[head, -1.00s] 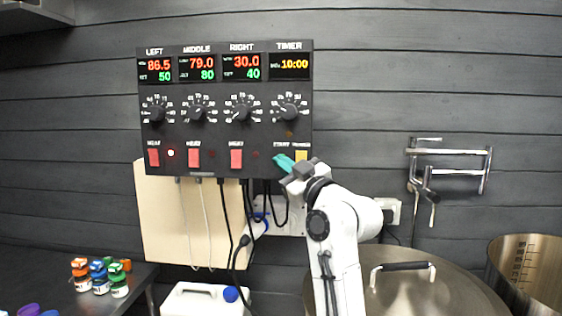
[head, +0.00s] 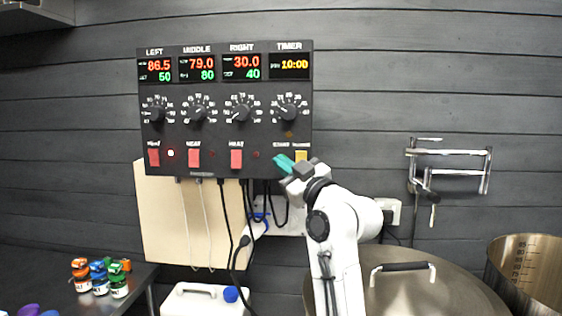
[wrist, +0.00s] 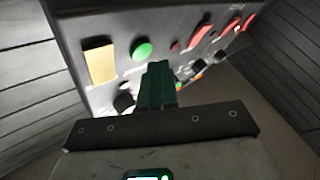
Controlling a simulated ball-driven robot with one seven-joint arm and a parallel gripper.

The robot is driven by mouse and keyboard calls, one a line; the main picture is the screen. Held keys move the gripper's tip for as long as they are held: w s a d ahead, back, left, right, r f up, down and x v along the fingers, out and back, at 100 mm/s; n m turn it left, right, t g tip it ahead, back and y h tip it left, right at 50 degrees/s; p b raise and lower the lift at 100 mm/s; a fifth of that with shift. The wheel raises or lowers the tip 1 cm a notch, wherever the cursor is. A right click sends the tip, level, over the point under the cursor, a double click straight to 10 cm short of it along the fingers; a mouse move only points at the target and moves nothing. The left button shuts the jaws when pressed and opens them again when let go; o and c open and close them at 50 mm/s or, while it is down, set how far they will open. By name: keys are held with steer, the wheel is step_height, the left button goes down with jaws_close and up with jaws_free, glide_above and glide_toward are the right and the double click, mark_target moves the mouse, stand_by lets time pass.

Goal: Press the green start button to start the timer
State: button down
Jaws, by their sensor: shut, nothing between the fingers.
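The black control panel (head: 225,130) hangs on the wall, with its timer display (head: 289,66) reading 10:00 at the right. The green start button (wrist: 142,50) shows in the wrist view, beside a yellow button (wrist: 99,60). My gripper's teal fingers are shut and empty, at the panel's lower right. In the wrist view the fingers (wrist: 158,85) point at the panel near the green button; I cannot tell whether they touch it.
Red heat switches (head: 194,158) sit left of the start area, with dials above. Cables hang below the panel. A lidded steel kettle (head: 440,290) stands below right, a white canister (head: 205,300) below, and small bottles (head: 100,283) on the left table.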

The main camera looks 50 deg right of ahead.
steer(key=shift+w+d, duration=0.1)
steer(key=shift+d, duration=0.05)
stand_by(0.7)
steer(key=shift+w+d, duration=0.15)
steer(key=shift+d, duration=0.05)
steer(key=shift+w+d, duration=0.25)
steer(key=shift+d, duration=0.05)
stand_by(0.7)
steer(key=shift+s+a, duration=0.1)
steer(key=shift+a, duration=0.05)
stand_by(0.3)
steer(key=shift+s+a, duration=0.4)
steer(key=shift+a, duration=0.05)
steer(key=s+a, duration=0.1)
steer(key=a, duration=0.1)
steer(key=s+a, duration=0.2)
stand_by(0.6)
stand_by(0.7)
